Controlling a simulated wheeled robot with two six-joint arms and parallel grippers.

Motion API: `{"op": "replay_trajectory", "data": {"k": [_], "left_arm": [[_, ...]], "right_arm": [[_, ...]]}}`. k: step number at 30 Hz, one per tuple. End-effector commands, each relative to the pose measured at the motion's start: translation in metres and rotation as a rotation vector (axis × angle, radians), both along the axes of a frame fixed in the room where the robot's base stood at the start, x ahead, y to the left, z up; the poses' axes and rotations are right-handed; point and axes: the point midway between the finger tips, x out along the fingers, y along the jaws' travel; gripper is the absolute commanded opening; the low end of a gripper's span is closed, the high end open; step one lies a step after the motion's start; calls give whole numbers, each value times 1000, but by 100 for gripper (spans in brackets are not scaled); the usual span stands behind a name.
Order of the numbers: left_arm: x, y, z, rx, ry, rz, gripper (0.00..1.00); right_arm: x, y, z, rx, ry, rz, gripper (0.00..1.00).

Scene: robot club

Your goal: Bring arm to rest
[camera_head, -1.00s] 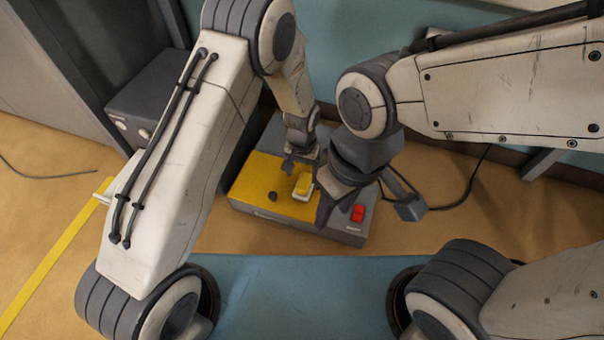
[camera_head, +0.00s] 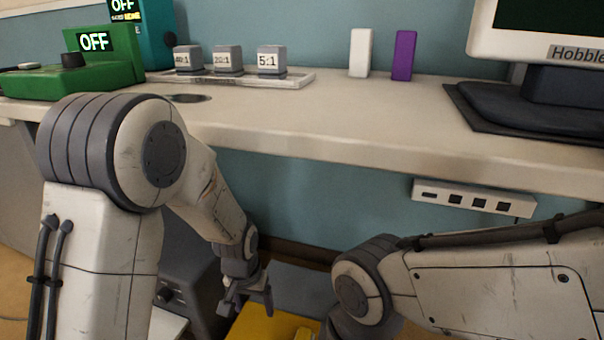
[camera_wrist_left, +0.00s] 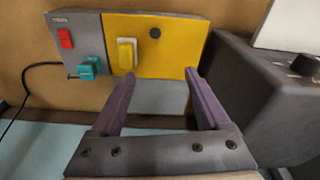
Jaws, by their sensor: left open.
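My left arm comes down from the left in the head view. Its gripper (camera_head: 248,300) hangs open over a grey box with a yellow top (camera_head: 265,325), in front of the workbench. In the left wrist view the two purple fingers (camera_wrist_left: 160,82) are apart with nothing between them. Beyond them lies the box's yellow panel (camera_wrist_left: 175,60), with a raised yellow button (camera_wrist_left: 127,54) and a dark knob. My right arm shows at the lower right of the head view, but its gripper is below the picture edge.
The workbench (camera_head: 330,115) carries a green device (camera_head: 95,62), several labelled cubes, white and purple blocks and a monitor (camera_head: 550,35). A hub (camera_head: 473,198) hangs under its edge. A dark grey box (camera_wrist_left: 265,95) stands close right of the left fingers in the wrist view.

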Motion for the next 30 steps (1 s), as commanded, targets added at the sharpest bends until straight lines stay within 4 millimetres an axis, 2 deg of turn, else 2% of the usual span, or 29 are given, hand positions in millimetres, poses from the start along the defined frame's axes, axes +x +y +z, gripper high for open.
{"op": "replay_trajectory", "data": {"k": [1, 6, 17, 19, 26, 30], "left_arm": [[-9, 13, 15, -3, -20, 24, 79], [-35, 41, 42, -4, -55, 74, 79], [-83, 76, 71, -1, -113, 152, 79], [-87, 64, 91, -5, -105, 113, 79], [-107, 24, 136, -19, -66, -20, 79], [-125, 0, 169, -26, -37, -115, 79]], "right_arm": [[0, 0, 0, 0, 0, 0, 47], [0, 0, 0, 0, 0, 0, 47], [0, 0, 0, 0, 0, 0, 47], [0, 0, 16, -1, 1, 0, 47], [0, 0, 49, 0, 0, 0, 47], [0, 0, 73, 0, 0, 0, 47]]}}
